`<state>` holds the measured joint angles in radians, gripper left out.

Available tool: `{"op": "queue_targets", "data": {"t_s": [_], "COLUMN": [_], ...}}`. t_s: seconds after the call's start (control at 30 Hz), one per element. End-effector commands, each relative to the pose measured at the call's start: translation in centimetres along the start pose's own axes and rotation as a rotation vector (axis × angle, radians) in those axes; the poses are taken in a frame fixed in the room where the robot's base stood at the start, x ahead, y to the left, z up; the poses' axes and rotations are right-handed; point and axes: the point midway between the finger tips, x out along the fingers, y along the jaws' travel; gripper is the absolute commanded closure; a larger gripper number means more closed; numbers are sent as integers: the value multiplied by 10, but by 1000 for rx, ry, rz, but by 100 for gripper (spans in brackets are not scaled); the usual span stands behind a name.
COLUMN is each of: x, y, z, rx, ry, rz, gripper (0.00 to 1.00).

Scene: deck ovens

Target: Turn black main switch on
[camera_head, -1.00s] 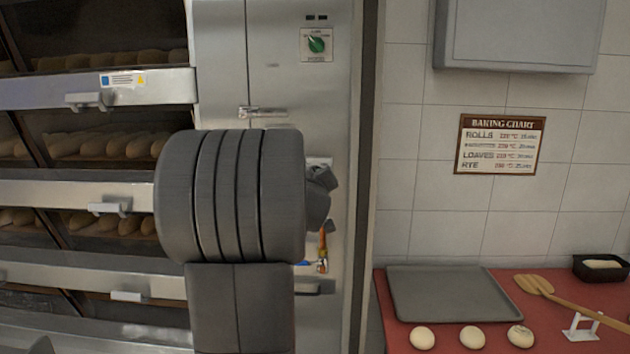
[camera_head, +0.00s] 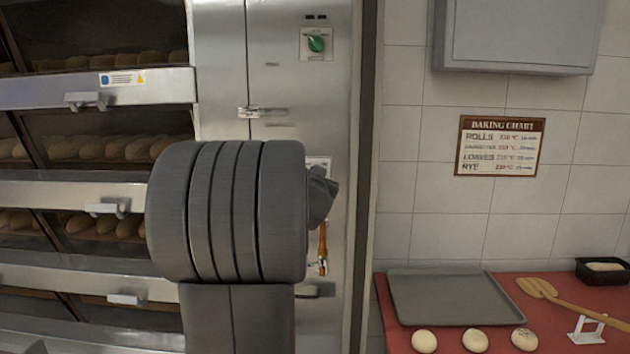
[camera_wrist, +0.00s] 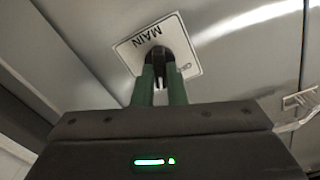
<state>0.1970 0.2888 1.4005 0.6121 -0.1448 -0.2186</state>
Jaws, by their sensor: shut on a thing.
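The black main switch (camera_wrist: 157,57) sits on a white plate (camera_wrist: 187,56) marked MAIN, which appears upside down and slanted in the wrist view. My gripper (camera_wrist: 163,76) has its two green fingers shut on the switch, one on each side of its knob. The fingers and gripper body cover part of the plate, and the knob's setting is hard to read. In the head view my arm hides the switch, and only an edge of its plate (camera_head: 320,162) shows.
A green knob (camera_head: 316,44) sits higher on the steel panel. An orange-handled part (camera_head: 323,246) is below the switch. Oven decks with bread and handles (camera_head: 107,208) lie left. A red table with a grey tray (camera_head: 455,311) and dough balls stands right.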

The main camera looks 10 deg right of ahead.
Motion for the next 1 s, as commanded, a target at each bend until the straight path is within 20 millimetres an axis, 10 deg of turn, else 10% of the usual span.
{"op": "queue_targets", "data": {"t_s": [1.0], "x": [0], "y": [1], "z": [1], "rx": [414], "ry": [-2], "rz": [1], "gripper": [100]}}
